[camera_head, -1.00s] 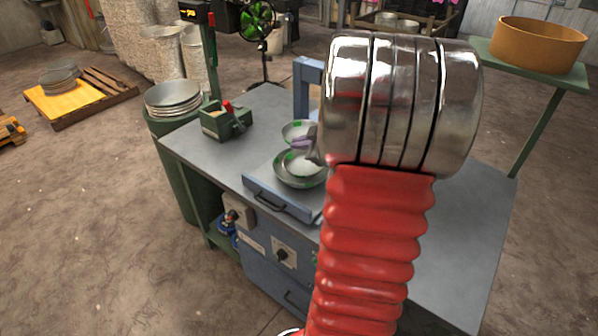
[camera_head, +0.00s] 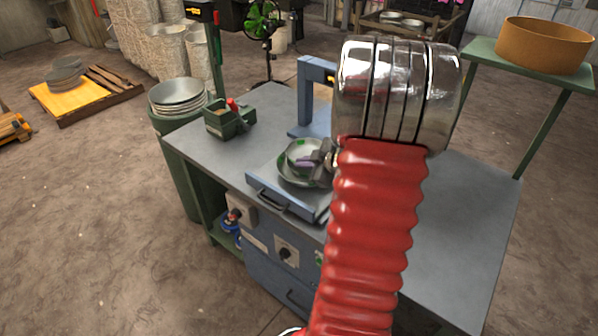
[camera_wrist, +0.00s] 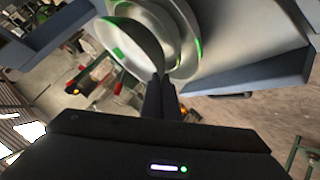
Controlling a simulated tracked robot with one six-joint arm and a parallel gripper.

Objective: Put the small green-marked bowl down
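The small green-marked bowl (camera_head: 300,148) is pale grey and sits tilted over the larger green-marked bowl (camera_head: 288,180) in the head view. My gripper (camera_head: 312,163) is at its near right side, with its fingers at the rim. In the wrist view the small bowl (camera_wrist: 122,42) shows a green patch on its side, and my gripper (camera_wrist: 160,78) is shut on its rim. The larger bowl (camera_wrist: 194,42) lies just behind it. Whether the two bowls touch is not clear. My arm hides the area to their right.
The bowls are over a blue-grey tray (camera_head: 262,187) with a handle, on a metal workbench (camera_head: 215,145). A blue frame (camera_head: 303,100) stands behind them. A green toolbox (camera_head: 230,120) and a stack of plates (camera_head: 178,95) are to the left. The bench's right side is bare.

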